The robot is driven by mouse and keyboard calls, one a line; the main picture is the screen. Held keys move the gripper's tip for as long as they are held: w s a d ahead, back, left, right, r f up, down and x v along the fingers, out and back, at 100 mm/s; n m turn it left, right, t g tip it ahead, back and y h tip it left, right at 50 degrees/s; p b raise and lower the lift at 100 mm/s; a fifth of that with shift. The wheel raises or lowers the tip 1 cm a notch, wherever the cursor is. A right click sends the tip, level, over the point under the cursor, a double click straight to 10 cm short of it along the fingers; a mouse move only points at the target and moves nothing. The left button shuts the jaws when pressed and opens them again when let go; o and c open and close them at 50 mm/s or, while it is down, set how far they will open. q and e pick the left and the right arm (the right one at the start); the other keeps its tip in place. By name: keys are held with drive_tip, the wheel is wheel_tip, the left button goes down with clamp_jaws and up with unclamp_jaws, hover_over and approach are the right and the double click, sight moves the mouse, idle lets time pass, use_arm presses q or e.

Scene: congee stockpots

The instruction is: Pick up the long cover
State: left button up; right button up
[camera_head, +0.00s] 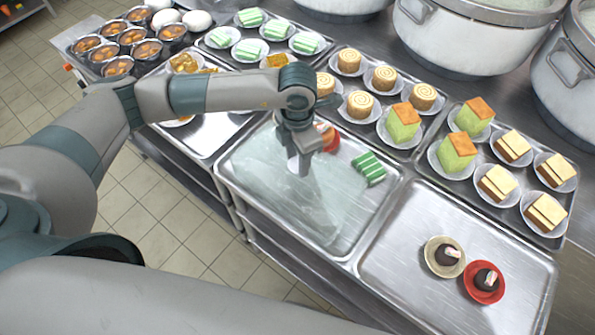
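The long cover (262,188) looks like a clear, faintly green sheet or lid over the left part of the middle metal tray (228,181). Its edges are hard to make out. My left gripper (299,167) points down over the cover's upper middle, with its fingertips at or just above it. The fingers look close together, but I cannot tell whether they are shut or touching the cover. My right gripper is not in view.
A green striped cake (368,167) and a red dish (330,138) are right of the gripper. The front right tray (400,265) holds two dark desserts and has bare room. Loaded pastry trays and large pots (460,38) stand behind.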

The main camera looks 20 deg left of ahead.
use_arm(q)
clamp_jaws()
drive_tip(key=shift+r, duration=0.15)
drive_tip(key=shift+w+r+b, duration=0.1)
drive_tip(key=shift+r+b, duration=0.35)
drive_tip(key=shift+b, duration=0.05)
drive_tip(key=r+b, duration=0.1)
drive_tip(key=d+r+b, duration=0.1)
drive_tip(key=r, duration=0.1)
drive_tip(key=shift+w+r, duration=0.1)
drive_tip(key=shift+w, duration=0.1)
drive_tip(key=w+d+r+b, duration=0.4)
drive_tip(key=w+d+r, duration=0.1)
drive_tip(key=d, duration=0.4)
drive_tip(key=shift+d+r+b, duration=0.2)
drive_tip(key=shift+r+b, duration=0.2)
drive_tip(key=shift+r, duration=0.45)
drive_tip(key=shift+a, duration=0.1)
